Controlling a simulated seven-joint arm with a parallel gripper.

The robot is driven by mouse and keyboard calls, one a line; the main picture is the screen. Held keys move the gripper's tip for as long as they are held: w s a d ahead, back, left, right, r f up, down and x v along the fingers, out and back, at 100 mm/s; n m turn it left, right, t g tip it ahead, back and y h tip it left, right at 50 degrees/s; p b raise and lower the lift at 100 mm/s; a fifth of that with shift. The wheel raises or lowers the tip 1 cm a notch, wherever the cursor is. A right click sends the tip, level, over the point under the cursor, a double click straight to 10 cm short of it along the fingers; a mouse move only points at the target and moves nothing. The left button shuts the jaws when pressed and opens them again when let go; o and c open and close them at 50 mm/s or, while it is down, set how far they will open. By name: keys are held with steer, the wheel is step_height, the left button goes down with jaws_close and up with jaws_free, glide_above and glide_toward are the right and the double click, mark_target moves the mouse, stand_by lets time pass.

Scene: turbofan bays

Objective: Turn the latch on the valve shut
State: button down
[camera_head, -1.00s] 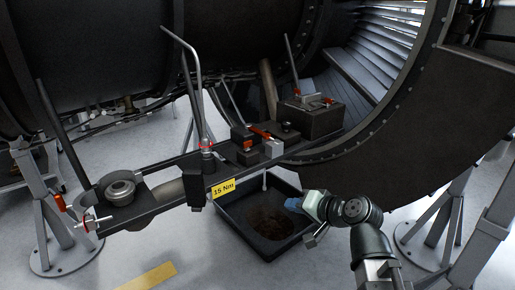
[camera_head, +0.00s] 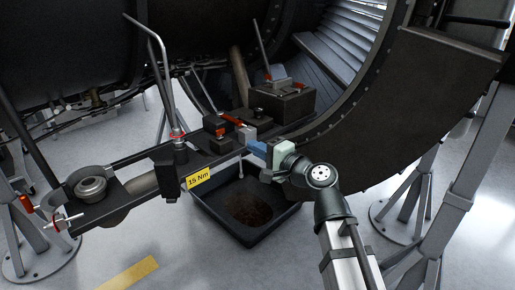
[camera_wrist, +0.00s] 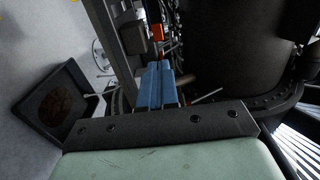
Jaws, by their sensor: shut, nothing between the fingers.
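The likely valve is a small light-grey block (camera_head: 247,134) with a red latch lever (camera_head: 232,120), on the dark rail in the head view. The lever lies slantwise, reaching from the block toward the upper left. My gripper (camera_head: 257,149), with blue fingers, is just right of and below the grey block, very close to it; I cannot tell whether they touch. In the wrist view the blue fingers (camera_wrist: 157,85) lie together with a thin seam and nothing between them. An orange-red part (camera_wrist: 157,32) shows beyond their tips; I cannot tell whether it is the lever.
A dark box (camera_head: 284,102) with a red piece stands behind on the right. A black block with a red top (camera_head: 216,137) is left of the valve. A black tray (camera_head: 205,212) sits below on the floor. The curved engine casing (camera_head: 400,110) closes off the right.

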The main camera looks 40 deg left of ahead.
mark_target(224, 130)
steer(key=a, duration=1.1)
steer(key=shift+w+a+n+g, duration=0.1)
steer(key=shift+w+n+g, duration=0.15)
steer(key=shift+n+g, duration=0.45)
steer(key=shift+w+a+n+g, duration=0.15)
steer(key=shift+n+g, duration=0.25)
steer(key=shift+g, duration=0.6)
steer(key=shift+w+n+g+h, duration=0.15)
steer(key=shift+n+g+h, duration=0.15)
steer(key=shift+n+g, duration=0.35)
steer(key=shift+w+m, duration=0.1)
steer(key=shift+m, duration=0.15)
steer(key=shift+w+a, duration=0.15)
steer(key=shift+w, duration=0.05)
steer(key=shift+w+a, duration=0.35)
steer(key=shift+a, duration=0.1)
steer(key=shift+w+a, duration=0.25)
steer(key=shift+a, duration=0.35)
steer(key=shift+a, duration=0.25)
